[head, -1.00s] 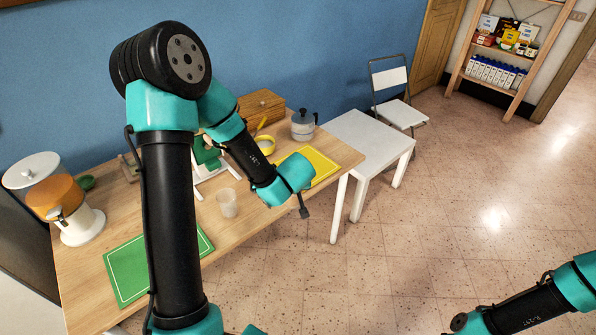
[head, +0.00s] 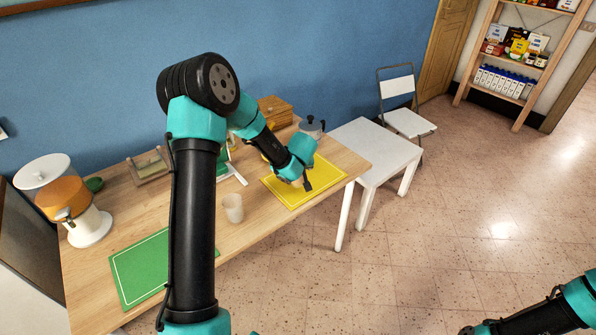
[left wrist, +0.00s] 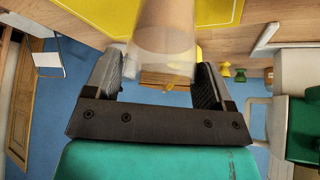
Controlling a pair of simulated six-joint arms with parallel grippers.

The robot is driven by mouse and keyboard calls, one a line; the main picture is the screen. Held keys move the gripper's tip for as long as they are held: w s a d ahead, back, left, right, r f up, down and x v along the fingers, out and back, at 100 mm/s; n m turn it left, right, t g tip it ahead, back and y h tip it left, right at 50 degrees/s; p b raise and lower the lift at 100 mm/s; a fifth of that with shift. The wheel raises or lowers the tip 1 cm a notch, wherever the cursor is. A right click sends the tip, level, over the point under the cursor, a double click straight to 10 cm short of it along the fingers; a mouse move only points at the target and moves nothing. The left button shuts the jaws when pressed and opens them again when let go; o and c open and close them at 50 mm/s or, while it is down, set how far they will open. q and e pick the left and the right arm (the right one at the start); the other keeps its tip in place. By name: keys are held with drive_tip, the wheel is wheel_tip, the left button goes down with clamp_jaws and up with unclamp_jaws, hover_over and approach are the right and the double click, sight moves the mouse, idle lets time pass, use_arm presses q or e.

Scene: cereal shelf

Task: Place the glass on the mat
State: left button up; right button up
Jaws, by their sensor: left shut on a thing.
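My left gripper (head: 306,183) is over the yellow mat (head: 321,181) at the right end of the wooden table. In the left wrist view my left gripper (left wrist: 160,64) is shut on a clear glass (left wrist: 164,42), which sits between its two fingers. The yellow mat also shows behind the glass there (left wrist: 215,12). In the head view the held glass is hard to make out against my wrist, and I cannot tell whether it touches the mat. A green mat (head: 138,268) lies at the table's front left, partly behind my left arm. My right gripper is out of view.
A whitish cup (head: 233,208) stands on the table left of the yellow mat. A juice dispenser (head: 66,200) is at the left end. A moka pot (head: 312,126) and wooden box (head: 275,110) stand behind the mat. A white side table (head: 375,150) adjoins on the right.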

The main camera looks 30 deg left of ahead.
use_arm(q)
drive_tip(key=shift+w+a, duration=0.45)
drive_tip(key=shift+w, duration=0.25)
drive_tip(key=shift+f, duration=0.1)
drive_tip(key=shift+f, duration=1.7)
drive_tip(key=shift+f, duration=0.15)
drive_tip(key=o, duration=1.5)
